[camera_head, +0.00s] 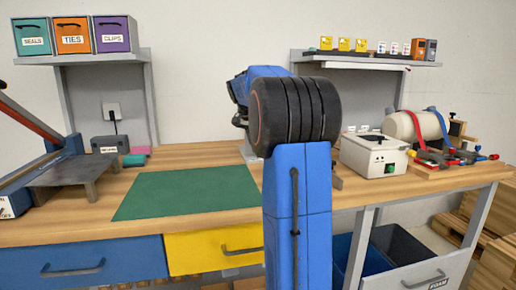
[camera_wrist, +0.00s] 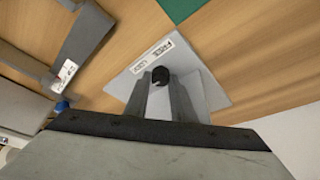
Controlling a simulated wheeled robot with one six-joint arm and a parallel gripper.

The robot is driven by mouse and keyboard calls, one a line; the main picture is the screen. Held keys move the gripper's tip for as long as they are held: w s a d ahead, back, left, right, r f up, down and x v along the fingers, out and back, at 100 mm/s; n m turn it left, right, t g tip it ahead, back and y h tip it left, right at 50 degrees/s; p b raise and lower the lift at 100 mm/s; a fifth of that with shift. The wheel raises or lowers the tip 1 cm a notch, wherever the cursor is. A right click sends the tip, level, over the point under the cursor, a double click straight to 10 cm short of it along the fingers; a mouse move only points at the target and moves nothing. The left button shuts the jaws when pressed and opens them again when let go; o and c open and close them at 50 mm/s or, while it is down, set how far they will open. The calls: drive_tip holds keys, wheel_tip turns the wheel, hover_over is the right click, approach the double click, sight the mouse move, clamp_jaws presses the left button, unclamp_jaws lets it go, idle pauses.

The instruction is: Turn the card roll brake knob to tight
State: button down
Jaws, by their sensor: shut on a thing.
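In the wrist view, a small dark round knob (camera_wrist: 160,76) stands on a pale grey plate (camera_wrist: 208,92). A white label (camera_wrist: 152,56) with dark print lies beside the knob; its words are too small to read surely. My gripper (camera_wrist: 160,82) has its two grey fingers on either side of the knob and is shut on it. In the head view, my blue arm hides the gripper and the knob; only a sliver of grey shows beside it. No pointer mark on the knob can be made out.
A green mat (camera_head: 188,192) lies on the wooden bench (camera_head: 60,232) left of my arm. A white box with a green button (camera_head: 374,156) stands to the right. A grey bracket (camera_wrist: 85,40) stands near the plate. A cream roll (camera_head: 414,124) sits farther right.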

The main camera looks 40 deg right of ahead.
drive_tip(key=c, duration=1.5)
unclamp_jaws()
drive_tip(key=shift+r, duration=0.1)
drive_tip(key=v, duration=1.7)
drive_tip(key=shift+w+r, duration=0.1)
